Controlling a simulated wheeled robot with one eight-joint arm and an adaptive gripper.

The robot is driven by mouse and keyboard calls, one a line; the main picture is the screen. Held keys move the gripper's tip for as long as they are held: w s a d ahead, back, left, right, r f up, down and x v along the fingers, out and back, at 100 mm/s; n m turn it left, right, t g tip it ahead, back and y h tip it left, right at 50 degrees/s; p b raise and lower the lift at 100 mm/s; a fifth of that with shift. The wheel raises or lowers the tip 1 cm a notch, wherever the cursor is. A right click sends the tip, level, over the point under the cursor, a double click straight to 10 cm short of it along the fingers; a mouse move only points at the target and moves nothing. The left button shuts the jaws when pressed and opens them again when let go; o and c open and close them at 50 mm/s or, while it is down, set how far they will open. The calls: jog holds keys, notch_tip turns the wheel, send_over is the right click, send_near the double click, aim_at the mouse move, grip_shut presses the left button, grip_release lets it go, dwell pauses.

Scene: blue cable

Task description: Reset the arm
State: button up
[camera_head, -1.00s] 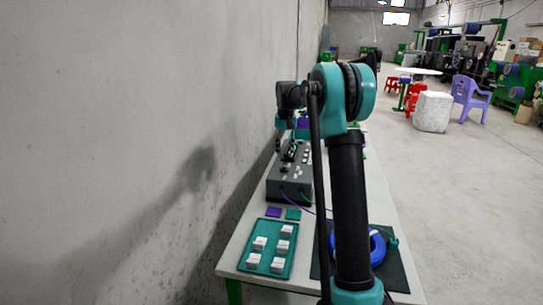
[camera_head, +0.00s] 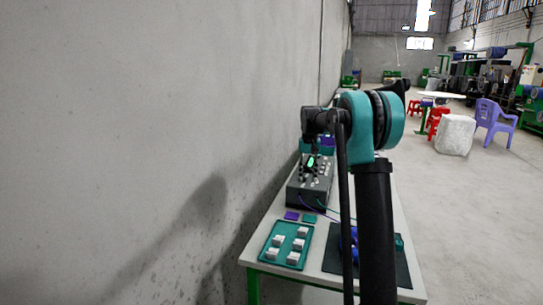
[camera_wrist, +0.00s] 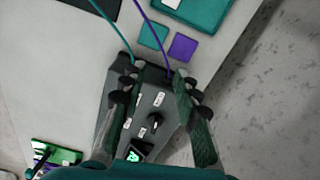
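My arm (camera_head: 375,225) rises at the right of the head view and bends forward over the table. My gripper (camera_wrist: 160,80) shows in the wrist view with its two fingers apart and nothing between them. It is above a grey control box (camera_wrist: 147,118) with white labels, a black knob and a small green-lit display. The box also shows in the head view (camera_head: 309,194). A blue cable coil (camera_head: 354,240) lies on a dark mat (camera_head: 395,272), partly hidden behind my arm.
A teal tray (camera_head: 270,264) with several white blocks stands on the white table (camera_head: 256,242) at front left. Purple (camera_head: 291,216) and teal (camera_head: 310,219) squares lie behind it. Thin teal and purple wires run from the box. A concrete wall (camera_head: 130,140) borders the left.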

jog(key=s+d+f+t, duration=0.1)
jog(key=s+f, duration=0.4)
jog(key=s, duration=0.9)
jog(key=s+d+f+n+t, duration=0.1)
jog(key=s+f, duration=0.5)
jog(key=s, duration=0.7)
jog(key=s+d+f+t, duration=0.2)
jog(key=s+f, duration=0.4)
jog(key=s, duration=0.8)
jog(key=shift+s+n, duration=0.3)
jog(key=shift+s, duration=0.05)
